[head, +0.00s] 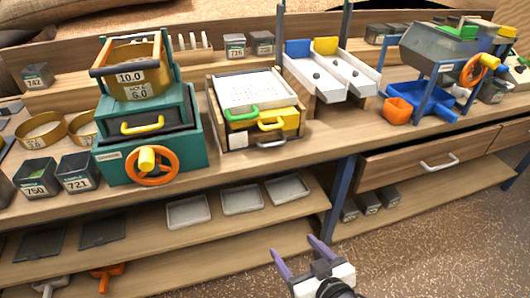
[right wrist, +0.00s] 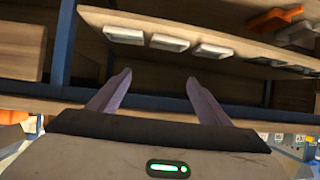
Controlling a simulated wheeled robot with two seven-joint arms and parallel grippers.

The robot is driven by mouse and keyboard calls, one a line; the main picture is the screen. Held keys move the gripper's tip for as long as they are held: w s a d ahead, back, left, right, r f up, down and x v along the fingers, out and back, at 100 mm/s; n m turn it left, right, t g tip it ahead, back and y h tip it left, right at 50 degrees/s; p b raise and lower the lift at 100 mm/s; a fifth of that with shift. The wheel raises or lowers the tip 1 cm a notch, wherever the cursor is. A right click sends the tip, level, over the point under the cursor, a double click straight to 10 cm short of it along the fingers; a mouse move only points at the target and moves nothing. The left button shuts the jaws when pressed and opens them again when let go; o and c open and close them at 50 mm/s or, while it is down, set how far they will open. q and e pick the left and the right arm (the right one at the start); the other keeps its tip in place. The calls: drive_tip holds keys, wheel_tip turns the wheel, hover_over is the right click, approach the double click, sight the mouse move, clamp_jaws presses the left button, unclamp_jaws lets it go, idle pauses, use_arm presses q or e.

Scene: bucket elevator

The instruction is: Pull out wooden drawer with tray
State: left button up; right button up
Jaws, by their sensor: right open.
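A wide wooden drawer (head: 420,167) with a pale bar handle (head: 439,163) sits under the bench top at the right in the head view. It looks shut, and its inside is hidden. A small wooden cabinet (head: 214,118) on the bench holds a white perforated tray (head: 255,88) over fronts with green, yellow and grey handles. My right gripper (head: 296,248) is open and empty, low in front of the bench, left of and apart from the wide drawer. Its spread purple fingers also show in the right wrist view (right wrist: 157,84), facing the lower shelves. My left gripper is out of view.
Grey shallow trays (head: 242,200) lie on the shelf beneath the bench and also show in the right wrist view (right wrist: 168,42). A blue post (head: 342,193) stands between that shelf and the wide drawer. The floor (head: 430,245) at lower right looks clear.

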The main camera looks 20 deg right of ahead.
sight(274, 145)
drive_tip(key=w+d+r+t+h+b, duration=0.15)
drive_tip(key=w+r+t, duration=0.35)
drive_tip(key=w+r, duration=0.8)
drive_tip(key=shift+m+y, duration=0.25)
drive_tip(key=shift+m, duration=0.15)
drive_tip(key=w, duration=0.2)
drive_tip(key=w+r, duration=0.1)
drive_tip(key=w, duration=0.4)
drive_tip(key=shift+w+a+r, duration=0.2)
drive_tip(key=shift+w, duration=0.7)
